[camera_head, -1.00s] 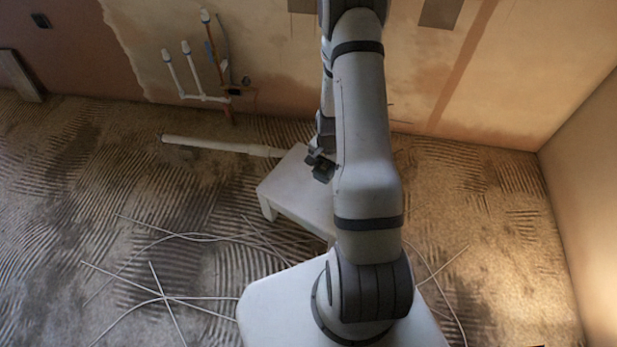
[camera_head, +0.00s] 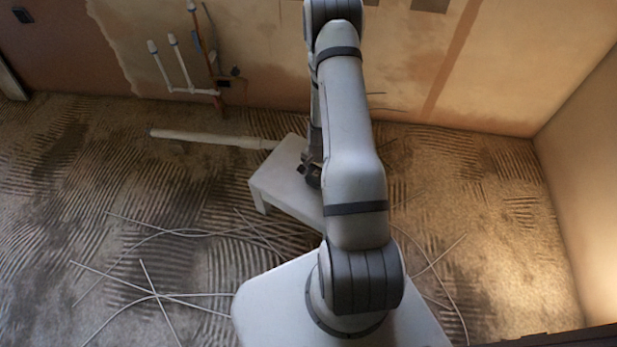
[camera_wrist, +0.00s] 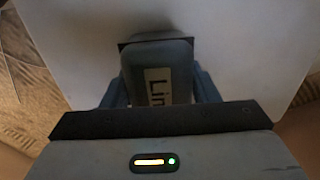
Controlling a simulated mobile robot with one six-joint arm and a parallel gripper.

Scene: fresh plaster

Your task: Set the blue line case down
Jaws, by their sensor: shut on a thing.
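The blue line case (camera_wrist: 158,60) is in the wrist view, dark blue with a white label of which "Lin" shows. My gripper (camera_wrist: 160,92) is shut on it, one finger on each side. Behind the case in the wrist view is a pale flat top, that of the low white stool (camera_wrist: 240,35). In the head view the stool (camera_head: 282,190) stands on the floor beyond my base, and my gripper (camera_head: 310,176) is low over its top. The case cannot be made out there. I cannot tell whether it touches the stool.
A long pale pipe (camera_head: 205,138) lies on the floor left of the stool. Thin white rods and cable (camera_head: 155,295) lie scattered on the ridged floor at left. White capped pipes (camera_head: 178,65) stick out of the back wall. The floor at right is mostly clear.

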